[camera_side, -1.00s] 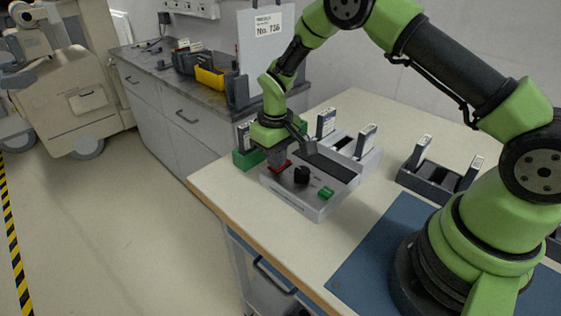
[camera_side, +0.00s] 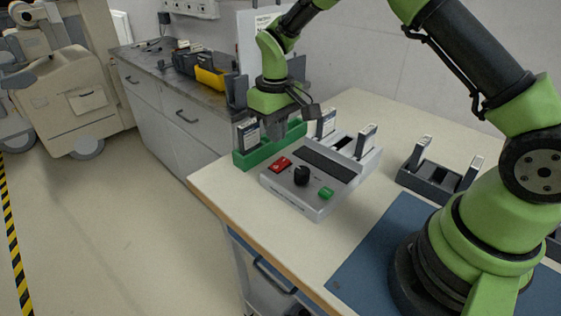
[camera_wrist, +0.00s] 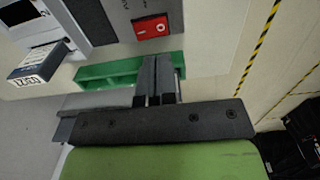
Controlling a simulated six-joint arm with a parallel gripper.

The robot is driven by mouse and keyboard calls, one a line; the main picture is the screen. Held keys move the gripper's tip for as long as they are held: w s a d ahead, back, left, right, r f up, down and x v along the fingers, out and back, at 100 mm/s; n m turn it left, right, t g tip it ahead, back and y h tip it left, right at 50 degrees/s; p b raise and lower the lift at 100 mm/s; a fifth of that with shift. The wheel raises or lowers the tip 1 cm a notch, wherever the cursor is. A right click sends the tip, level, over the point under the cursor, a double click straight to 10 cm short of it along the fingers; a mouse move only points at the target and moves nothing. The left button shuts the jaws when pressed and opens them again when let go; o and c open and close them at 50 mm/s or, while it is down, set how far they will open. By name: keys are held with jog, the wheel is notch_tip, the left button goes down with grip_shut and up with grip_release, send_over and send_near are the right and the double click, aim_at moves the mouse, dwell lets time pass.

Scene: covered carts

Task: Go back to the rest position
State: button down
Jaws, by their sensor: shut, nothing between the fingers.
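My gripper (camera_side: 277,134) is shut and empty, raised above the back left of the grey control box, in front of the green rack. In the wrist view my gripper (camera_wrist: 158,66) shows its two fingers together with nothing between them. The control box (camera_side: 313,205) has a red rocker switch (camera_side: 280,164), a black knob (camera_side: 301,176) and a green button (camera_side: 326,193). The red switch also shows in the wrist view (camera_wrist: 151,27), apart from the fingers.
Two more modules (camera_side: 326,123) (camera_side: 367,138) stand at the box's back. A dark rack (camera_side: 430,186) with two modules stands right, near a blue mat (camera_side: 372,250). The table's front left is clear.

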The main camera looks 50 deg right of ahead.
jog(key=s+a+r+m+t, duration=0.15)
jog(key=s+r, duration=0.25)
jog(key=r, duration=0.4)
jog(key=s+r+t, duration=0.2)
jog(key=s+r, duration=0.2)
jog(key=r, duration=0.4)
jog(key=s+a+r+m+t+y, duration=0.1)
jog(key=s+r+m+t+y, duration=0.1)
jog(key=s, duration=1.3)
notch_tip(320, 180, up, 2)
jog(key=shift+s+t, duration=0.25)
jog(key=shift+t, duration=0.6)
jog(key=shift+m, duration=0.25)
